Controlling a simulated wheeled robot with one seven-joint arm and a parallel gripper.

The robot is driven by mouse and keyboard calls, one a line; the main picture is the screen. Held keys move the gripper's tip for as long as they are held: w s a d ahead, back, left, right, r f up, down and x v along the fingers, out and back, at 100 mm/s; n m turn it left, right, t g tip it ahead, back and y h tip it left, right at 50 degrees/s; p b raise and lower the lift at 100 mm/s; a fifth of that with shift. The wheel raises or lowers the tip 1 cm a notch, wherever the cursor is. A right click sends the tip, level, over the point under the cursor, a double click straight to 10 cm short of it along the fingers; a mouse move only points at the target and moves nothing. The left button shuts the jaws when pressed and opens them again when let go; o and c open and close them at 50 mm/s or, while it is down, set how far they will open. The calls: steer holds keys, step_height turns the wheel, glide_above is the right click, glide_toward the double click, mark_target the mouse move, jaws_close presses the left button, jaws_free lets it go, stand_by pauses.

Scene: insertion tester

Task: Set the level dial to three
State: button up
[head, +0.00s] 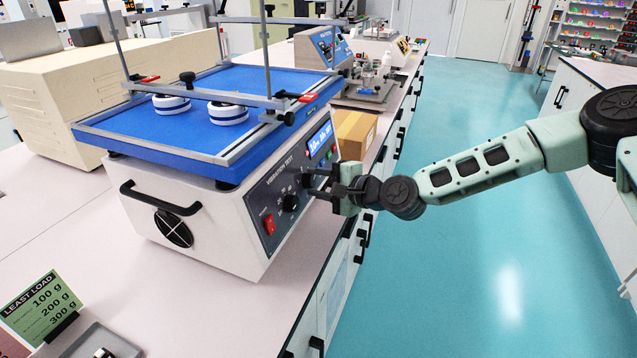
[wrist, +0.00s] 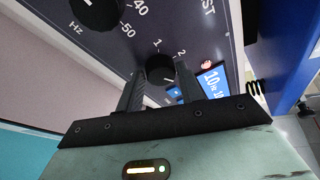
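The level dial is a small black knob (wrist: 160,69) on the dark panel of the vibration tester (head: 188,229). In the wrist view, marks 1 and 2 show above it; any further marks are hidden or out of sight. A pale pointer line seems to lie low on the knob, but its exact setting is hard to read. My gripper (wrist: 160,78) has its two fingers apart, one on each side of the knob. A firm hold does not show. In the head view, my gripper (head: 319,184) is at the panel's right side and partly covers it.
A larger Hz dial (head: 290,203) and a red switch (head: 268,224) sit left of the level dial. A lit display (head: 320,140) is above. The blue platform (head: 205,80) overhangs the panel. A cardboard box (head: 355,133) stands behind my gripper; the aisle floor is clear.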

steer(key=shift+o, duration=1.2)
steer(key=b+v, duration=0.2)
steer(key=v, duration=1.5)
steer(key=shift+d, duration=0.2)
steer(key=shift+s, duration=0.1)
steer(key=s+a+f+n+g+h, duration=0.1)
steer(key=s+f+n+g+h, duration=0.3)
steer(key=s, duration=0.3)
steer(key=s+a+f+n+g+h, duration=0.2)
steer(key=s+f+n+g, duration=0.15)
steer(key=s+n, duration=0.3)
steer(key=s+d+r+n+h, duration=0.3)
steer(key=s+r, duration=0.2)
steer(key=s, duration=0.2)
steer(key=s+d+r+n+g+h, duration=0.1)
steer(key=s+r+n, duration=0.3)
steer(key=s, duration=0.4)
steer(key=shift+d+r+h, duration=0.75)
steer(key=shift+d+h, duration=0.15)
